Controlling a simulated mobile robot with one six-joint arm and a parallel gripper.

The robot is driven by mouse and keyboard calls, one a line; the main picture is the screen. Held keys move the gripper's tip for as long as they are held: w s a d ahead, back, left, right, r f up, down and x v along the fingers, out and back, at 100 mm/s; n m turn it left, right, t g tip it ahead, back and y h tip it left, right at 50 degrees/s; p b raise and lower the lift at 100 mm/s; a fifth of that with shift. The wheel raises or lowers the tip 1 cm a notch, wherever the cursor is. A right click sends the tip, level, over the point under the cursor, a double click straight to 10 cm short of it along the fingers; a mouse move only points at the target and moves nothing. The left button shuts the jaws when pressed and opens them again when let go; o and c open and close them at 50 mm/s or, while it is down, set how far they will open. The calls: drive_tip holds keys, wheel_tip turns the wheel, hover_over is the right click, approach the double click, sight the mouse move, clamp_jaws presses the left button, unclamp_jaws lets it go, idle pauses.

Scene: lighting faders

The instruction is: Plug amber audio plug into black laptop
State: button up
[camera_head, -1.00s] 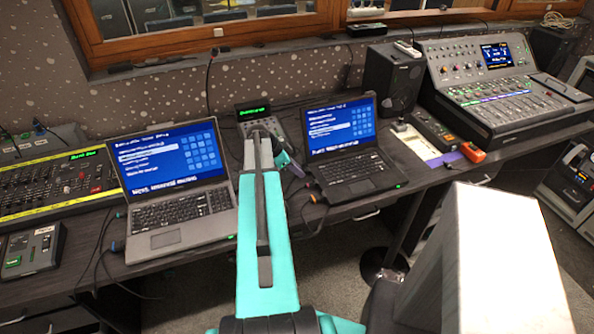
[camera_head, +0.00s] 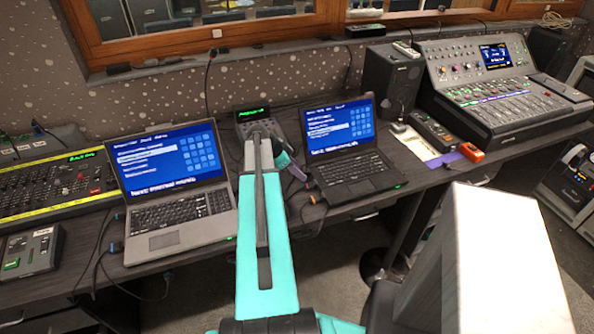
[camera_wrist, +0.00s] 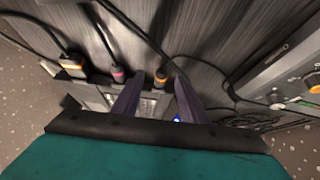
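The black laptop (camera_head: 345,180) stands open right of centre in the head view. My gripper (camera_wrist: 159,76) is at its left side; in the head view my wrist partly hides this spot. In the wrist view, its purple fingers are apart, with a black cable plug with an amber band (camera_wrist: 161,76) around the gap between their tips. I see no clear grip on it. A pink-banded plug (camera_wrist: 118,74) sits left of the fingers and another orange-banded plug (camera_wrist: 70,64) farther left, all along a dark edge. I cannot tell how deep the plugs sit.
A grey laptop (camera_head: 170,240) stands to the left, with cables at its side. A small console (camera_head: 255,118) is behind my gripper. A speaker (camera_head: 392,75) and mixing desk (camera_head: 500,85) stand at right. Loose black cables (camera_wrist: 235,85) lie right of the fingers.

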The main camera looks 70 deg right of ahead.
drive_tip(key=shift+w+a+r, duration=0.1)
drive_tip(key=shift+w, duration=0.05)
drive_tip(key=shift+b+v, duration=0.35)
drive_tip(key=shift+v, duration=0.55)
drive_tip(key=b+v, duration=0.2)
drive_tip(key=v, duration=0.9)
drive_tip(key=shift+w+r+b, duration=0.15)
drive_tip(key=shift+r+b, duration=0.2)
drive_tip(key=shift+a, duration=0.1)
